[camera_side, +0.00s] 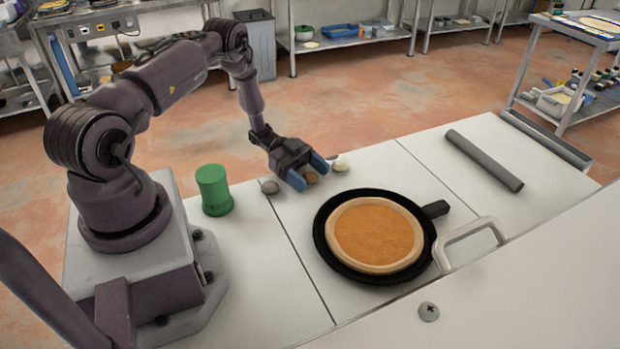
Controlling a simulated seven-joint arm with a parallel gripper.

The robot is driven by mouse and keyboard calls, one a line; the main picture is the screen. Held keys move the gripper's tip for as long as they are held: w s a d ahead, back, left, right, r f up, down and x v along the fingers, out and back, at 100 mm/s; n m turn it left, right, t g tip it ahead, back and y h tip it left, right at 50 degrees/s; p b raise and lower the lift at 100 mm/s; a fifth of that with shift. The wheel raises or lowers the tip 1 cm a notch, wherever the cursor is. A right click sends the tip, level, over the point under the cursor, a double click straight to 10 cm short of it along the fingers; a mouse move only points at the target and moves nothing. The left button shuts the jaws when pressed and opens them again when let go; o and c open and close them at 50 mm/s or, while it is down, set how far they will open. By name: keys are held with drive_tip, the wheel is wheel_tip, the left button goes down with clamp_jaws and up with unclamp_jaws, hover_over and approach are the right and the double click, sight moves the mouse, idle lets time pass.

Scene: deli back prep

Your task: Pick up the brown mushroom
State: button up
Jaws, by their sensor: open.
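The brown mushroom (311,178) sits on the white worktop, between the blue fingertips of my gripper (308,174). My gripper points down at the table from the left and is open around it. Part of the mushroom is hidden by the fingers, and I cannot tell whether either finger touches it. A grey round piece (270,187) lies just left of my gripper. A whitish one (340,164) lies just right of it.
A black pan (328,254) holding a round base with orange sauce (375,236) stands in front of my gripper. A green cylinder (214,190) stands to the left. A dark grey rod (484,160) lies at the right. The worktop between pan and rod is clear.

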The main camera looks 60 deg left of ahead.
drive_tip(key=c, duration=1)
